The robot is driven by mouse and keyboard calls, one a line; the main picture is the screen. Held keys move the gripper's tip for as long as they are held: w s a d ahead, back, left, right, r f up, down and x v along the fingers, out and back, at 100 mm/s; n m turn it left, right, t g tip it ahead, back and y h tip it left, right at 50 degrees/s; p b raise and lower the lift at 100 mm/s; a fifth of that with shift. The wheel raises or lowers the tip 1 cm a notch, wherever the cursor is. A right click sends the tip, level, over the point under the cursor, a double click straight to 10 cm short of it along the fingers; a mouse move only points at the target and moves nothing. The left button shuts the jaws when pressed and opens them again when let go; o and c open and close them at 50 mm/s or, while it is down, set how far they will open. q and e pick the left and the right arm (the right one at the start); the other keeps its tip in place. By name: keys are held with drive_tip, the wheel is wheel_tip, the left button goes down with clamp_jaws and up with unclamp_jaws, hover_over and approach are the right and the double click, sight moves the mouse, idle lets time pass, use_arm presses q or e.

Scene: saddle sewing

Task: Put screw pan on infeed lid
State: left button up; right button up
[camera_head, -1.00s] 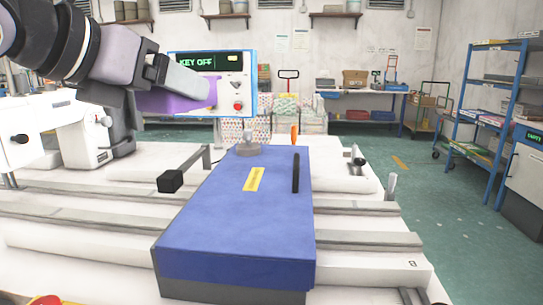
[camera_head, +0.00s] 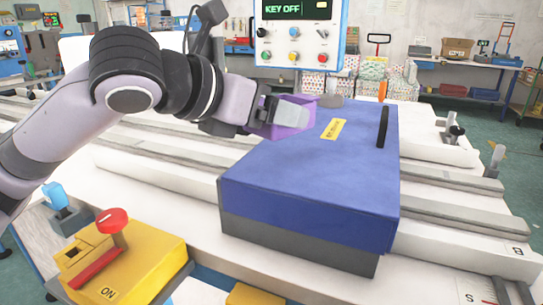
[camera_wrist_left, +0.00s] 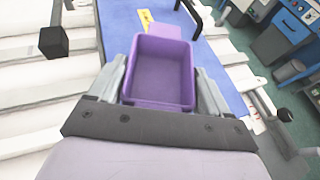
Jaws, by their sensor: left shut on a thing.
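The screw pan is a purple, open-topped pan (camera_head: 262,118) that looks empty in the left wrist view (camera_wrist_left: 161,70). My left gripper (camera_head: 288,114) is shut on it, with a grey finger on each side in the wrist view (camera_wrist_left: 163,88). The infeed lid appears to be the blue top (camera_head: 310,185) of a grey-based box, with a yellow label and a black handle. The pan is held upright at the lid's far left edge in the head view, and over the blue surface (camera_wrist_left: 116,25) in the wrist view. I cannot tell if they touch. My right gripper is out of view.
A control panel (camera_head: 298,38) reading KEY OFF stands behind the lid. A yellow switch box (camera_head: 150,262) with a red knob is at the front left. A black handle (camera_head: 383,127) and an orange-topped piece (camera_head: 383,90) rise near the lid's right side. The lid's front is clear.

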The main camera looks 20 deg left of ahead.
sight(270, 166)
use_arm(q)
wheel_tip(270, 166, down, 5)
drive_tip(key=shift+r+b, duration=0.1)
drive_tip(key=shift+b, duration=0.75)
drive_tip(key=shift+f, duration=0.3)
drive_tip(key=o, duration=1)
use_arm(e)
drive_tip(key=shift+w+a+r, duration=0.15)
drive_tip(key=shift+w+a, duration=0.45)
use_arm(q)
drive_tip(key=p+v, duration=0.1)
drive_tip(key=v, duration=1.1)
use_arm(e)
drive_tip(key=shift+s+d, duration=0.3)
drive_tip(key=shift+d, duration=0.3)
use_arm(q)
drive_tip(key=shift+r, duration=0.1)
